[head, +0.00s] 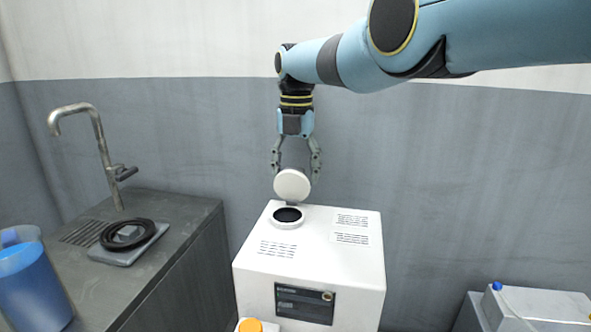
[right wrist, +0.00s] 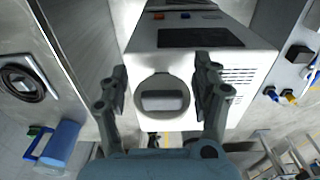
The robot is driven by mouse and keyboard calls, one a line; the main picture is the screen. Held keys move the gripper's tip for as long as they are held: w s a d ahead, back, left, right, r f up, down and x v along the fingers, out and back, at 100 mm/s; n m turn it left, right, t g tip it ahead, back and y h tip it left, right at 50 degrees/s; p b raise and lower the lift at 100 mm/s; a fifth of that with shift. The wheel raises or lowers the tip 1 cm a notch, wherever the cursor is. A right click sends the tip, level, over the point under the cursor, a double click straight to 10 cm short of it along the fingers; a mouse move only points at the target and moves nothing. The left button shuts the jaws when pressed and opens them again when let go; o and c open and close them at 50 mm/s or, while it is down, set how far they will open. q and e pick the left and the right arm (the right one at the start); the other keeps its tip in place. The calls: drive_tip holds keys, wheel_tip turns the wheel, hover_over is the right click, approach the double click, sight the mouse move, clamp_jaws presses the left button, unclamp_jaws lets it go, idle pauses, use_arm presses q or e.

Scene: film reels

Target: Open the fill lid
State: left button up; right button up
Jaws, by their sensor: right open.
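The white machine (head: 330,245) stands in the middle of the head view. Its fill lid (head: 292,185), a round white disc, stands raised at the rear edge of the dark round fill opening (head: 288,215). My right gripper (head: 296,167) hangs pointing down just above and behind the lid, with its fingers spread. My left gripper is not in view.
A dark counter on the left (head: 150,235) holds a tap (head: 98,150), a black ring on a scale-like plate (head: 128,236) and a blue jug (head: 35,285). A white container with a blue cap (head: 535,305) stands at lower right. A wall rises close behind the machine.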

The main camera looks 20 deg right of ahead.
wheel_tip(320, 180, up, 12)
drive_tip(key=shift+w+f, duration=0.15)
drive_tip(key=shift+d, duration=0.1)
